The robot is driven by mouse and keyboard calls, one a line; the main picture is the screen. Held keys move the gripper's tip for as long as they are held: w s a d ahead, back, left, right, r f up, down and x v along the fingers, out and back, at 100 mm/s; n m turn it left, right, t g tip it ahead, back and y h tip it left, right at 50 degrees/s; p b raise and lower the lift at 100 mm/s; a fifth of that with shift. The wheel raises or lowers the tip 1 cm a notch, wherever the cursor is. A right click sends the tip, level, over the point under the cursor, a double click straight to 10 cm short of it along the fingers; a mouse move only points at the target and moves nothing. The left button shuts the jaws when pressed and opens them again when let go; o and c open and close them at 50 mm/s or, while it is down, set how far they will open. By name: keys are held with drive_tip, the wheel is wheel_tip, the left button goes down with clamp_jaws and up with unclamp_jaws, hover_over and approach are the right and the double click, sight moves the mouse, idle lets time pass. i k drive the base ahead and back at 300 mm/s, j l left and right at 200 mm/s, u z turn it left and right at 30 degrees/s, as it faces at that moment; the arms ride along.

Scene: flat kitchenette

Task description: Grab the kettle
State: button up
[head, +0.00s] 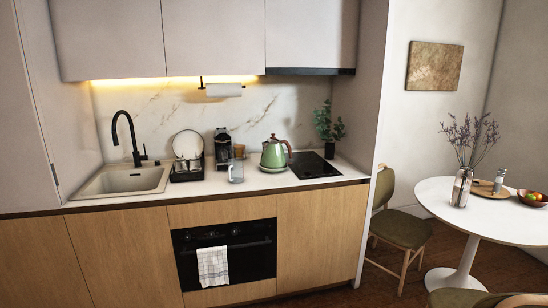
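The kettle (273,153) is green with a brown handle on its right side. It stands upright on the kitchen counter, left of the black cooktop (312,165), on what looks like a green base. My gripper does not show in the head view, and neither does any part of my arm.
A glass pitcher (236,172), a coffee machine (223,146) and a dish rack (187,172) stand left of the kettle. A plant (328,128) stands behind the cooktop. A chair (398,222) and a round white table (495,222) stand at right. Upper cabinets (213,37) overhang the counter.

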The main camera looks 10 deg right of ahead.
sight(273, 156)
drive_tip(key=i+l+z, duration=0.1)
drive_tip(key=i, duration=0.6)
drive_tip(key=i+l+z, duration=0.15)
drive_tip(key=i, duration=0.55)
drive_tip(key=i+j+z, duration=0.1)
drive_tip(key=i, duration=0.6)
drive_tip(key=i+z, duration=0.15)
drive_tip(key=i, duration=0.6)
drive_tip(key=i+j+z, duration=0.1)
drive_tip(key=i, duration=0.6)
drive_tip(key=j, duration=0.1)
